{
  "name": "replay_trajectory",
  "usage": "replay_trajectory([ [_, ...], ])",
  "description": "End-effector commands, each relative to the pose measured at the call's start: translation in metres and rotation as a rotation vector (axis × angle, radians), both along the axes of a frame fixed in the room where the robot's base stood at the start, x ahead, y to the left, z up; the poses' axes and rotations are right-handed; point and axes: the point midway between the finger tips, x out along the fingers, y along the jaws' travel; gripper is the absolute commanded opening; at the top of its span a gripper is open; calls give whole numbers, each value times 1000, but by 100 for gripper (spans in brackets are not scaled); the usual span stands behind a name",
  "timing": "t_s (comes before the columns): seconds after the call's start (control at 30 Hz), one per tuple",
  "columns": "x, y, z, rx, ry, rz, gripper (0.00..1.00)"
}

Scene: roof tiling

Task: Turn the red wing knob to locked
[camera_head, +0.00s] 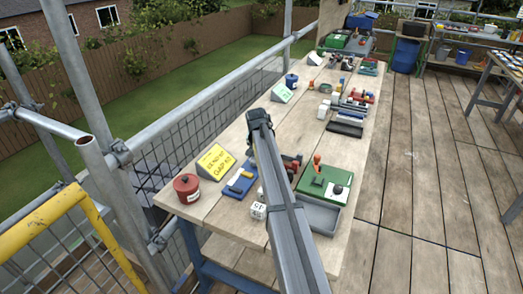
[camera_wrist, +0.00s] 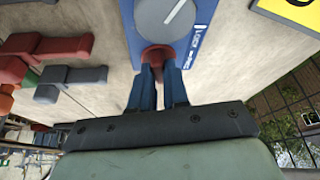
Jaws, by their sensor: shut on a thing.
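The red wing knob (camera_wrist: 156,56) shows in the wrist view at the edge of a blue panel (camera_wrist: 207,13). My gripper (camera_wrist: 159,72) is shut on the knob, with its two blue fingers close together around it. Much of the knob is hidden by the fingertips. A round grey dial (camera_wrist: 162,18) with a white line sits on the panel beside the knob. In the head view the blue panel (camera_head: 238,186) lies left of my arm; I cannot make out the fingertips there.
A yellow sign (camera_head: 214,161) stands beside the panel, with a red pot (camera_head: 187,188) left of it. Red and grey clamp-like parts (camera_wrist: 55,46) lie on the bench on the other side. A white lettered cube (camera_head: 258,211) and a green box (camera_head: 322,184) are near the bench's front.

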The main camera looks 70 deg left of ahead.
Motion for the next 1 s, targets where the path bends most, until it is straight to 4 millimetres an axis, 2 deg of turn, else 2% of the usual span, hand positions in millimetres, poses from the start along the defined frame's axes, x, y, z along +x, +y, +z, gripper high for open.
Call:
replay_trajectory([
  [1.0,7,0,0,1,3,956,0],
])
